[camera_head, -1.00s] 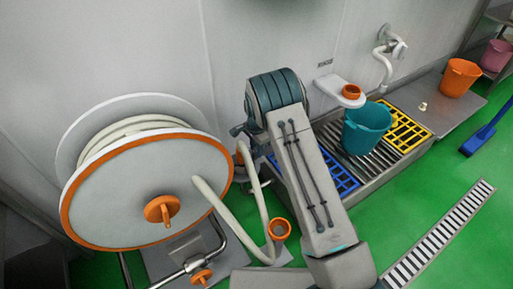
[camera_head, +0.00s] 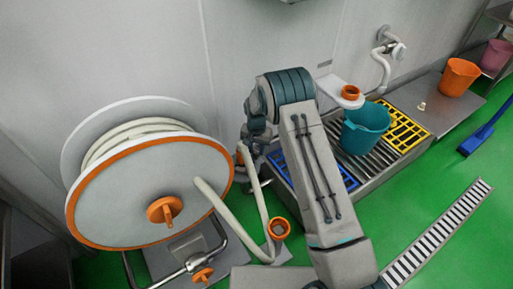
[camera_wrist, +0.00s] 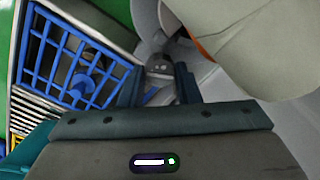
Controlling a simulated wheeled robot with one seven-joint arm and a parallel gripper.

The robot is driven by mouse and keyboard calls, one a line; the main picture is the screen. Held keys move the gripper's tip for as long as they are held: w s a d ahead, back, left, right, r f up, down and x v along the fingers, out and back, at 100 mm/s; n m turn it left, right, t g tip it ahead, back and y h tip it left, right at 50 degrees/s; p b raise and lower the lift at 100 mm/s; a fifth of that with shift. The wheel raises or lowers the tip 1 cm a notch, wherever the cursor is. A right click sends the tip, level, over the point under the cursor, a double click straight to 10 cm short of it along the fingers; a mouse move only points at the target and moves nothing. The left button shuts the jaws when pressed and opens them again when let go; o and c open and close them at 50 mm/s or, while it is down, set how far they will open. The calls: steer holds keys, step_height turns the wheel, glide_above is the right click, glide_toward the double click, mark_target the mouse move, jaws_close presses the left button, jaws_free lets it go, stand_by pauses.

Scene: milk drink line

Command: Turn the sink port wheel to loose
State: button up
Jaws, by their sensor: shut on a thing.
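My gripper (camera_wrist: 160,88) is seen from behind in the wrist view, pointing away, with its two dark fingers close around a small grey fitting (camera_wrist: 160,66). This fitting appears to be the sink port wheel, beside the wall. The fingers are shut on it; their tips and its far side are partly hidden. The sink (camera_head: 372,180) has a blue grate (camera_head: 283,168), which also shows in the wrist view (camera_wrist: 75,60).
The large hose reel (camera_head: 135,195) with an orange rim stands close on the left, and its pale hose (camera_head: 258,205) loops near my wrist. A teal bucket (camera_head: 366,128) and a yellow grate (camera_head: 403,130) are at the sink.

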mark_target(257, 151)
steer(key=shift+n, duration=0.4)
steer(key=o, duration=1)
step_height(257, 151, up, 14)
steer(key=p, duration=0.4)
steer(key=shift+f, duration=0.1)
